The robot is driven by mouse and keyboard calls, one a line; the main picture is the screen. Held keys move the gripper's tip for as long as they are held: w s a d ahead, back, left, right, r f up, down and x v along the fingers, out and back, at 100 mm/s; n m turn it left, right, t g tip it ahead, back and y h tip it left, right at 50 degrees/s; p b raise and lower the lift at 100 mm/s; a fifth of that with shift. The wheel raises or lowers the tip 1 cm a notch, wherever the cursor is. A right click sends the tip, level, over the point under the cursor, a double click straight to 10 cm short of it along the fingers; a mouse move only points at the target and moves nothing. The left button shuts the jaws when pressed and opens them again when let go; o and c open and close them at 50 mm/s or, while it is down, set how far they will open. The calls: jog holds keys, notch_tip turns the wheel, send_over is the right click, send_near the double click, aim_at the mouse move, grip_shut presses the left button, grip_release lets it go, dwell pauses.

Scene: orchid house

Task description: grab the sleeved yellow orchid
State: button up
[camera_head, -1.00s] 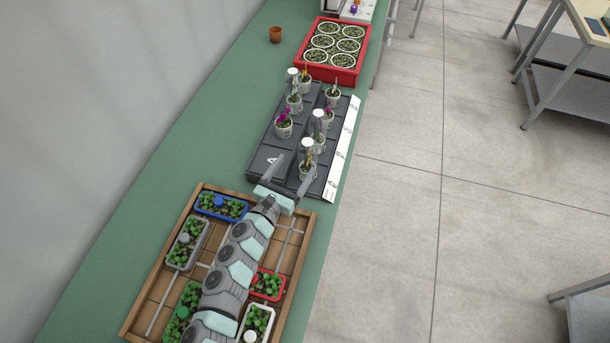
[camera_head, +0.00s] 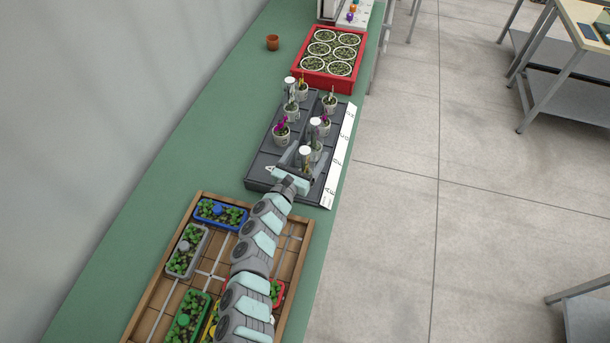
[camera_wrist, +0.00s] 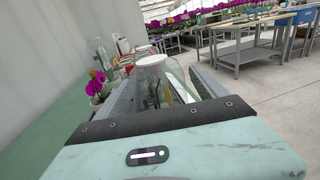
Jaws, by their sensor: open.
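The nearest sleeved orchid (camera_head: 305,151) stands upright in a white pot at the near end of the dark grey tray (camera_head: 262,176). It has a clear sleeve with a white top; a yellowish tint showed there earlier, but the flower is hard to make out now. My gripper (camera_head: 304,161) is open, with one finger on each side of this plant. In the wrist view the clear sleeve (camera_wrist: 152,64) stands between the fingers; contact is not visible, and its pot is hidden behind my gripper's body.
Other sleeved plants (camera_head: 315,123) stand just beyond and at the tray's far left (camera_head: 290,82). A bare magenta orchid (camera_head: 281,133) is to the left. A red crate (camera_head: 326,83) lies beyond the tray, and a wooden crate (camera_head: 160,283) nearer.

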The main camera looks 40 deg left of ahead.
jog(key=shift+w+a, duration=0.1)
jog(key=shift+w, duration=0.35)
grip_shut()
dwell(0.7)
